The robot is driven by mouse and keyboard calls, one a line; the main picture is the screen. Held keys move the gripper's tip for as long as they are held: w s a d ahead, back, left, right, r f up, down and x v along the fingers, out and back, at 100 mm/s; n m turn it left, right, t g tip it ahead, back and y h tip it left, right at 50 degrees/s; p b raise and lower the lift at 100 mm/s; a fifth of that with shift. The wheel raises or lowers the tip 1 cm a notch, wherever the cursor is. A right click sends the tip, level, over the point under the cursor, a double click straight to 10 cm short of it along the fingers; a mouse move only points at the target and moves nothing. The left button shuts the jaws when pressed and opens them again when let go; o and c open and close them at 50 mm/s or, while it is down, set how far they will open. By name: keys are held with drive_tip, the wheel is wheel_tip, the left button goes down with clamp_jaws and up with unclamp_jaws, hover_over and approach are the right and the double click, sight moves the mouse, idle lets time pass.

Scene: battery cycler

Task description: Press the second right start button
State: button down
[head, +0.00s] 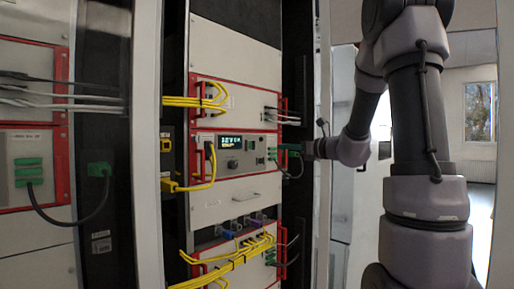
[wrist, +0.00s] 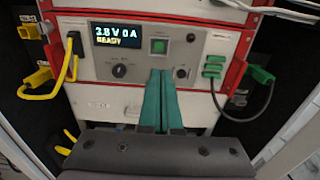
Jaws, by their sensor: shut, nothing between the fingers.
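The cycler panel (wrist: 100,72) faces me in the wrist view, with a lit display (wrist: 118,36) reading about "2.8 V 0 A READY". A square green button (wrist: 159,46) sits right of the display; it also shows small in the head view (head: 249,145). My gripper (wrist: 160,73) has green fingers, shut together and empty. In the wrist view its tips lie just below the green button, between two dark knobs. I cannot tell whether they touch the panel. In the head view my arm reaches in from the right, and the fingertips are hard to make out.
A dark knob (wrist: 119,71) lies left of the fingertips and another round control (wrist: 181,72) lies right. Green connectors (wrist: 213,68) with a dark cable are at the panel's right; a yellow cable (wrist: 62,78) hangs at its left. Red handles flank the panel.

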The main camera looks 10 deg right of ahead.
sight(250, 145)
drive_tip(key=x, duration=1.4)
drive_tip(key=shift+f, duration=0.1)
drive_tip(key=shift+a, duration=0.1)
drive_tip(key=shift+w+a, duration=0.25)
drive_tip(key=shift+w, duration=0.1)
drive_tip(key=shift+w+a+r, duration=0.15)
drive_tip(key=shift+w+r, duration=0.05)
